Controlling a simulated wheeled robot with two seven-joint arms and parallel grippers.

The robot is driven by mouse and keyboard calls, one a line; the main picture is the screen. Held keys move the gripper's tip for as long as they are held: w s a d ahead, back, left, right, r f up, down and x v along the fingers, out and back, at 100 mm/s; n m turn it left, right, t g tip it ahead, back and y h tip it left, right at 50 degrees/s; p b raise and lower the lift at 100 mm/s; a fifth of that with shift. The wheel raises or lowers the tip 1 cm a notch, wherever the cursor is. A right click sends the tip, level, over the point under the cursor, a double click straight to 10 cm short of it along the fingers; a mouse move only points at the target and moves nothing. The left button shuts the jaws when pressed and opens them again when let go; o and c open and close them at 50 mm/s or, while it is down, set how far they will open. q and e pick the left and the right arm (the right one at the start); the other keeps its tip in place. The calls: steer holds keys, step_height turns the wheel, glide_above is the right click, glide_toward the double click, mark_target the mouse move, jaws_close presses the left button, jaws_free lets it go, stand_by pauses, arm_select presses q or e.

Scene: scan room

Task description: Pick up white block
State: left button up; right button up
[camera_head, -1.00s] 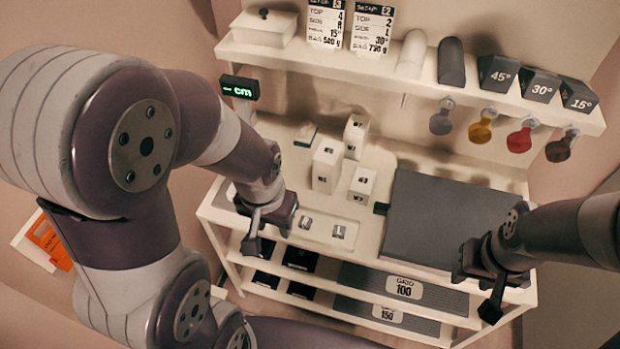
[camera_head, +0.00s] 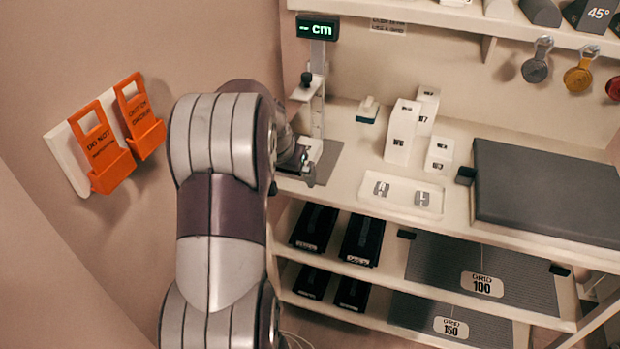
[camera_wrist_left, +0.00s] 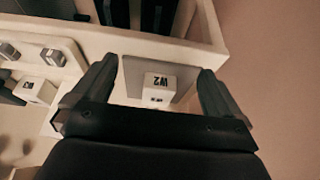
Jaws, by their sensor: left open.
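A white block marked W2 (camera_wrist_left: 157,85) sits on a grey plate (camera_wrist_left: 133,75) in the left wrist view, between my open left fingers (camera_wrist_left: 156,78) and apart from both. In the head view my left gripper (camera_head: 306,170) is at the left end of the table, beside the measuring stand. A white block (camera_head: 312,149) shows there, partly hidden by the gripper. My right gripper is out of view.
A dark flat panel (camera_head: 550,195) covers the right. Orange holders (camera_head: 105,160) hang on the left wall.

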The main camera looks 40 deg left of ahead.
arm_select(q)
steer(key=w+a, duration=0.1)
steer(key=w, duration=0.2)
steer(key=w+a+p, duration=0.1)
steer(key=w+a, duration=0.1)
steer(key=w, duration=0.1)
steer(key=w+a, duration=0.1)
steer(key=w, duration=0.2)
steer(key=shift+w+a+f, duration=0.2)
steer(key=shift+w, duration=0.05)
steer(key=shift+w+r, duration=0.1)
steer(key=shift+w, duration=0.05)
steer(key=x, duration=0.5)
steer(key=shift+w+a, duration=0.35)
steer(key=shift+w, duration=0.1)
steer(key=c, duration=1.3)
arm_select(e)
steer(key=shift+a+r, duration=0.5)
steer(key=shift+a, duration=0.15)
